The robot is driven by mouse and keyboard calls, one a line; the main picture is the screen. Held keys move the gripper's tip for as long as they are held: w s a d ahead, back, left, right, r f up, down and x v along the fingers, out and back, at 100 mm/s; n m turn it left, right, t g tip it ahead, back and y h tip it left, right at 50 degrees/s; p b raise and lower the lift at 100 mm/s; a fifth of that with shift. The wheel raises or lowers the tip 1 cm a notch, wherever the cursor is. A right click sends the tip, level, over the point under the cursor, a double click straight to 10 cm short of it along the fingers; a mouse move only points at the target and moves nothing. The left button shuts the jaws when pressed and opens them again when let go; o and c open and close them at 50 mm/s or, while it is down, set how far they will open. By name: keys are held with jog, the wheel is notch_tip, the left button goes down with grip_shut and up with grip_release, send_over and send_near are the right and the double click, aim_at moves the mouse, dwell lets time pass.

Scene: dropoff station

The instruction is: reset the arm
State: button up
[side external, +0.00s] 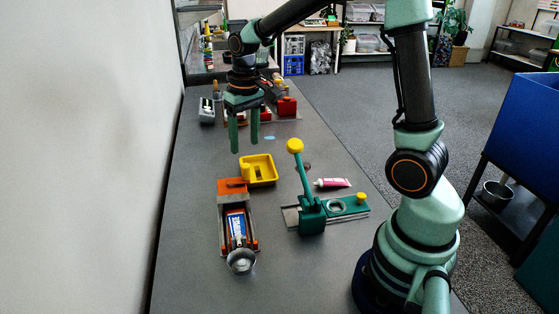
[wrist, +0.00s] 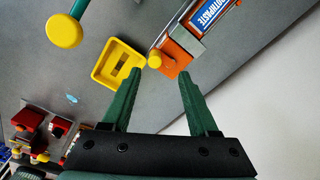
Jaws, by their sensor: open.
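My gripper (side external: 243,135) hangs above the far part of the grey table (side external: 190,260), pointing down, with its two green fingers apart and nothing between them. In the wrist view my gripper (wrist: 160,80) is also open and empty. A yellow tray (side external: 263,172) lies on the table nearer the camera than the gripper; it also shows in the wrist view (wrist: 103,72). An orange and grey fixture (side external: 222,212) holds a blue toothpaste box (side external: 236,226), with a small metal cup (side external: 240,262) at its near end.
A green lever press (side external: 312,215) with a yellow knob (side external: 295,146) stands right of the tray. A pink and white tube (side external: 332,183) lies behind it. Red blocks (side external: 287,106) and a grey device (side external: 207,110) stand at the back. A white wall borders the table's left side.

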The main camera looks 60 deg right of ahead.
jog(key=s+a+r+n+t, duration=0.1)
jog(key=s+a+r+t, duration=0.1)
jog(key=s, duration=0.4)
jog(key=s+a+r+n+t, duration=0.1)
jog(key=s+a+r+t, duration=0.1)
jog(key=s+r, duration=0.3)
jog(key=shift+s+a+r+n+t, duration=0.35)
jog(key=shift+s+a, duration=0.25)
jog(key=shift+a, duration=0.2)
